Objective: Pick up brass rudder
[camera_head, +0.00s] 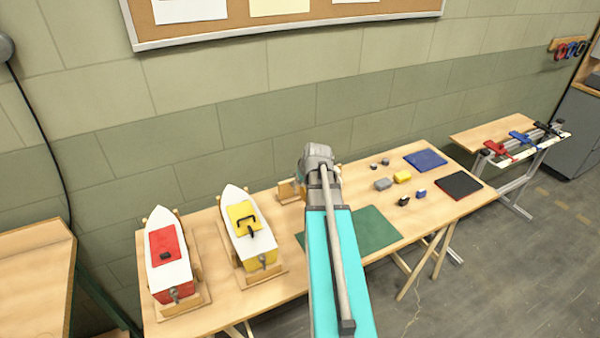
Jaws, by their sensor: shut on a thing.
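I cannot make out a brass rudder in the head view. My teal and grey arm reaches up through the middle of the picture over the table, and its gripper does not show. A white boat with a red hatch (165,245) stands in a wooden cradle at the left, with a small greyish fitting (174,293) at its stern. A white boat with a yellow hatch (241,214) stands in a cradle right of it, also with a small fitting (262,261) at its stern. What lies behind my arm is hidden.
The wooden table (217,291) also bears a green mat (373,228), a blue mat (425,160), a black mat (459,185) and several small blocks, one yellow (402,177). A wooden piece (287,191) stands left of my arm. A side bench (490,136) holds clamps.

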